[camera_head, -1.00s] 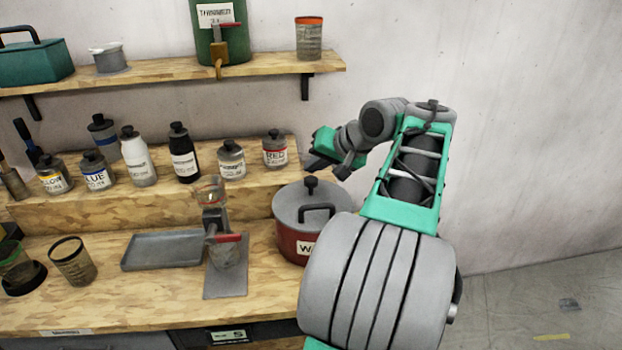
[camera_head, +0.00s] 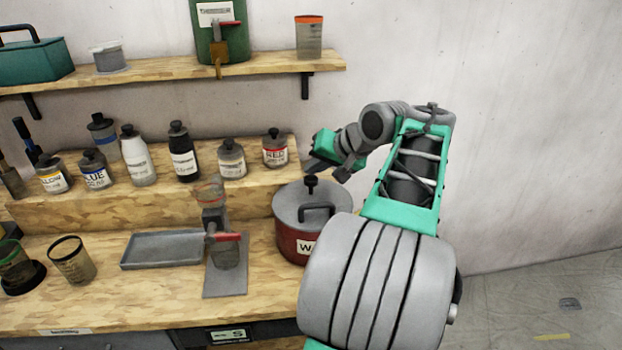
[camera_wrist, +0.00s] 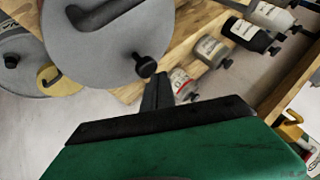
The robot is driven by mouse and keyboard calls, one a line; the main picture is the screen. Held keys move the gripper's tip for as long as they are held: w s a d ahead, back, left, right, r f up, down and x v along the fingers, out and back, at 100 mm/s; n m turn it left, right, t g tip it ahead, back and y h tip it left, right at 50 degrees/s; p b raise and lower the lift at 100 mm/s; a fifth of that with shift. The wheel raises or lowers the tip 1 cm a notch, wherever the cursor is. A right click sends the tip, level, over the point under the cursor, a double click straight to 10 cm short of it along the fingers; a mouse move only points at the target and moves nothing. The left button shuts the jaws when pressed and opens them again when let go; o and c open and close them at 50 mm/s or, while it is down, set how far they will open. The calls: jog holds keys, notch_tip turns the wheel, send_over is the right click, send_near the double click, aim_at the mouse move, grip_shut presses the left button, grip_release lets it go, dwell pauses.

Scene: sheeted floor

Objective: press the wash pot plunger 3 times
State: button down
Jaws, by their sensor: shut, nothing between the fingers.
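The wash pot (camera_head: 294,244) is a dark red pot with a grey lid, standing on the bench at the right. Its label is partly hidden by my arm. The plunger (camera_head: 311,182) is a short black knob standing up at the back of the lid, behind the dark lid handle (camera_head: 317,208). My gripper (camera_head: 320,164) is shut and empty, just above the plunger and slightly to its right. In the wrist view the plunger (camera_wrist: 146,67) shows just beyond the closed fingertips (camera_wrist: 157,90), apparently not touching them. The grey lid (camera_wrist: 115,55) fills the upper left there.
Several labelled bottles (camera_head: 183,155) stand on the raised step behind. A shelf (camera_head: 160,70) hangs above. The space right of the bench is open.

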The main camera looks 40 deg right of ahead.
aim_at(314, 179)
jog(key=shift+f+b, duration=0.85)
jog(key=shift+f, duration=0.45)
dwell(1.2)
jog(key=shift+r+p, duration=1.65)
jog(key=shift+p, duration=0.05)
notch_tip(314, 179, up, 5)
jog(key=p, duration=0.5)
jog(key=shift+r, duration=0.1)
dwell(1.5)
